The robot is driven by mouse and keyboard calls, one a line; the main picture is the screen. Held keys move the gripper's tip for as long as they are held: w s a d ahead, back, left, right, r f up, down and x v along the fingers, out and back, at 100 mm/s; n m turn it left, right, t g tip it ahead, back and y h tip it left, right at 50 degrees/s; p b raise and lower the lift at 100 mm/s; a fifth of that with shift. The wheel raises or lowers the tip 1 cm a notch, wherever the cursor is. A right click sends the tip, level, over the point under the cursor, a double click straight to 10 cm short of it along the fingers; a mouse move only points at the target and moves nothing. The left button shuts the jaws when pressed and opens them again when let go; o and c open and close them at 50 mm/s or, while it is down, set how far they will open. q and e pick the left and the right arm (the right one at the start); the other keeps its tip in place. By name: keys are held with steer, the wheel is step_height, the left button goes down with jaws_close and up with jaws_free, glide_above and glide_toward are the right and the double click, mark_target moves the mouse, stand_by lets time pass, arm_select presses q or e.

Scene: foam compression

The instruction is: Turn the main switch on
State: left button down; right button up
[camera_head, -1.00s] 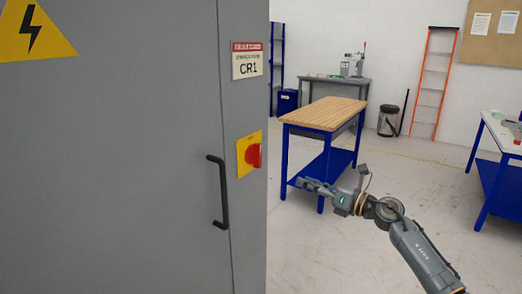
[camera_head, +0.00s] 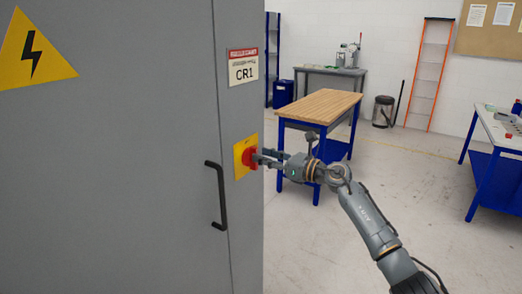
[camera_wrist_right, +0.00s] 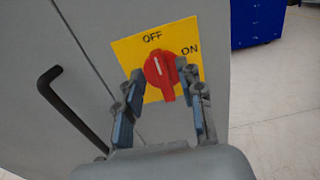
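The main switch is a red rotary knob (camera_head: 250,158) on a yellow plate (camera_head: 240,165) on the grey cabinet's side. In the right wrist view, the red knob (camera_wrist_right: 161,73) sits on the yellow plate (camera_wrist_right: 128,50) marked OFF at the top and ON at the right. The white line on the knob points up, near OFF. My right gripper (camera_head: 259,156) is at the knob. In the right wrist view, my right gripper's fingers (camera_wrist_right: 162,88) are apart, one on each side of the knob; contact cannot be told. My left gripper is not in view.
The grey cabinet (camera_head: 110,170) fills the left side, with a black door handle (camera_head: 218,195) close to the switch. A wood-topped blue table (camera_head: 320,105) stands behind my right arm. Another table (camera_head: 500,135) is at the right. Open floor lies between.

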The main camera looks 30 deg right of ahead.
steer(key=shift+x, duration=0.95)
steer(key=shift+s, duration=0.1)
steer(key=shift+c, duration=0.2)
jaws_close()
steer(key=shift+m+p, duration=0.3)
steer(key=shift+w+d+f+m+p, duration=0.25)
steer(key=shift+m+p, duration=1)
steer(key=shift+m, duration=1.6)
steer(key=shift+w+d+f+m+p, duration=0.1)
steer(key=shift+d+f+m+p, duration=0.25)
steer(key=shift+m+p, duration=1.75)
steer(key=shift+w+d+f+m+p, duration=0.1)
steer(key=shift+d+f+m+p, duration=0.3)
steer(key=shift+m, duration=3.25)
steer(key=shift+a, duration=0.15)
